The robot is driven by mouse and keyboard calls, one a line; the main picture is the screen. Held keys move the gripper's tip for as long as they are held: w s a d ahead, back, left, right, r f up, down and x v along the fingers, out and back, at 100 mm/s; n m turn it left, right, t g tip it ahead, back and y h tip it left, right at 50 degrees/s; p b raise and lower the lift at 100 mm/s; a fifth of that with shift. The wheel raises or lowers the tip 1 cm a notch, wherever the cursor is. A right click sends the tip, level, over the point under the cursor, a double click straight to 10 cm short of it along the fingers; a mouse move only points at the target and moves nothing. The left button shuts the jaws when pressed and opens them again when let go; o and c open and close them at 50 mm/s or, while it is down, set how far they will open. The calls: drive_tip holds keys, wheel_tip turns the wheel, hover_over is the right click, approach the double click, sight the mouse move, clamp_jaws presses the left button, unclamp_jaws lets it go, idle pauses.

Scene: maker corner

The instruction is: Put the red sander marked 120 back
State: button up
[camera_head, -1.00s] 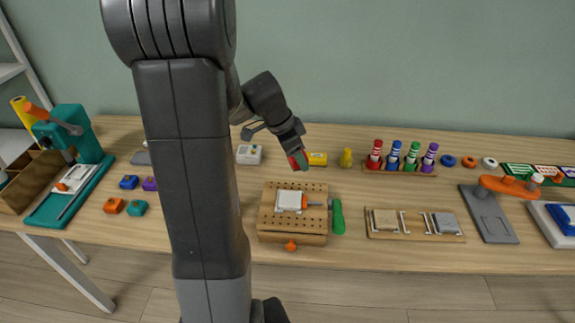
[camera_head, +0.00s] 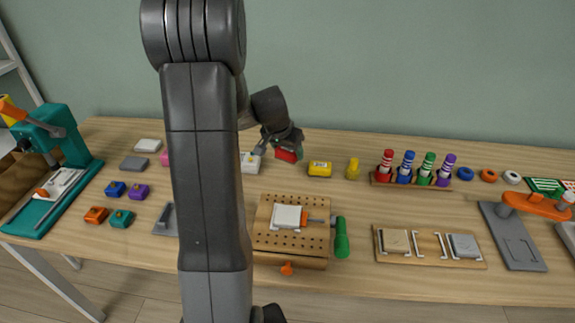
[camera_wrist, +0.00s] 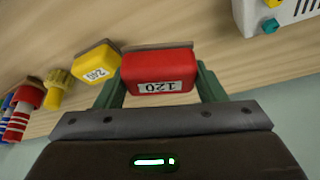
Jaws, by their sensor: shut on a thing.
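The red sander (camera_head: 287,154) marked 120 is held in my gripper (camera_head: 284,147) near the back of the table. In the wrist view the red sander (camera_wrist: 158,72), its label upside down, sits between the two green fingers of my gripper (camera_wrist: 160,88), which are shut on its sides. It is at or just above the table top; I cannot tell whether it touches. The yellow sander (camera_head: 320,169) stands close to its right in the head view, with a gap between them. It also shows in the wrist view (camera_wrist: 95,63).
A white box with buttons (camera_head: 250,163) is just left of the red sander, partly hidden by my arm. A yellow knobbed piece (camera_head: 352,168) and a marker rack (camera_head: 412,184) stand to the right. A perforated block (camera_head: 262,238) is in front. The back wall is close behind.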

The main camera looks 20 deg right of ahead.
sight(287, 171)
drive_tip(key=shift+f, duration=2.45)
drive_tip(key=shift+f+b, duration=0.1)
drive_tip(key=shift+b, duration=0.3)
drive_tip(key=o, duration=1)
drive_tip(key=shift+r, duration=0.25)
drive_tip(key=p+v, duration=0.1)
drive_tip(key=v, duration=1)
drive_tip(key=shift+s+a+r, duration=0.1)
drive_tip(key=shift+a+r, duration=0.05)
drive_tip(key=shift+r, duration=0.2)
